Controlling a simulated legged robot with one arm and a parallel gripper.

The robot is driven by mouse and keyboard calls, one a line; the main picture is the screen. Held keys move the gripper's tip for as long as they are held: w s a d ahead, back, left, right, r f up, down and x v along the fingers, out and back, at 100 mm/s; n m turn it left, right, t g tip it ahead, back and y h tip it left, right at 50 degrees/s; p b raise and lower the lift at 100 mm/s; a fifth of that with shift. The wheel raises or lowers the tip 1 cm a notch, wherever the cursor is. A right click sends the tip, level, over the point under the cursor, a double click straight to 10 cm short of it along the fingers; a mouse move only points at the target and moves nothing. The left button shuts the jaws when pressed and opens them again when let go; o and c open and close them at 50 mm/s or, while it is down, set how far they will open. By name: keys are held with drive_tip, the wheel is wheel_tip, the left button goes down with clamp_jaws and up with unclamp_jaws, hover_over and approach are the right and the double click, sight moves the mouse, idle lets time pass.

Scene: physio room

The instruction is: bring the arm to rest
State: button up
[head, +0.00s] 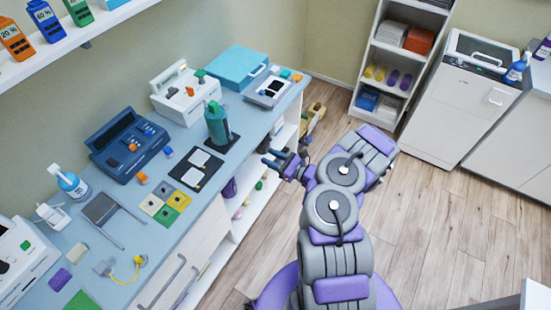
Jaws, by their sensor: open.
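My gripper (270,160) is open and empty at the end of my grey and purple arm. It points left, toward the front edge of the blue-topped counter (222,177), and appears just off that edge. The arm is folded above the wooden floor, with its elbow out to the right. Nothing shows between the fingers. A green bottle (217,124) stands on a dark pad on the counter, left of the gripper and apart from it.
The counter also holds a dark blue case (128,145), a white device (184,93), a light blue box (237,67) and several small pads. A shelf unit (369,52) and a white cabinet (459,107) stand at the back right. The wooden floor (425,225) at right is clear.

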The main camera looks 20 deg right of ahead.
drive_tip(key=shift+v, duration=0.8)
